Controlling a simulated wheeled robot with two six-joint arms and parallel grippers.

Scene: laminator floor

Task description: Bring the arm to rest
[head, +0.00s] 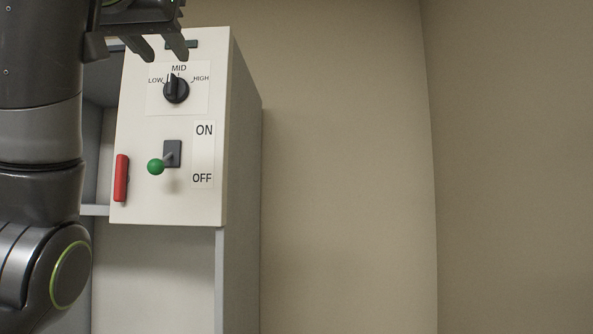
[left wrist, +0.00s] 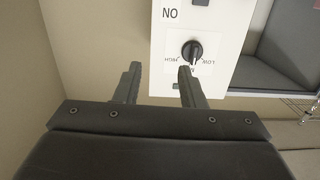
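My left arm comes in at the left of the head view. My left gripper (head: 160,48) is at the top, in front of the panel's upper edge. In the left wrist view its two fingers (left wrist: 157,84) are apart with nothing between them. The white control panel (head: 135,135) has a black dial (head: 176,89) marked LOW, MID, HIGH, pointing close to MID. The dial also shows in the left wrist view (left wrist: 192,50), just beyond the fingers. A lever with a green knob (head: 156,166) sits beside the ON and OFF label, nearer OFF. My right gripper is not in view.
A red handle (head: 121,178) is at the panel's lower left. The panel is on a grey cabinet (head: 238,270). A bare beige wall (head: 350,150) is to the right, with free room in front. A wire rack (left wrist: 300,105) shows at the right of the left wrist view.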

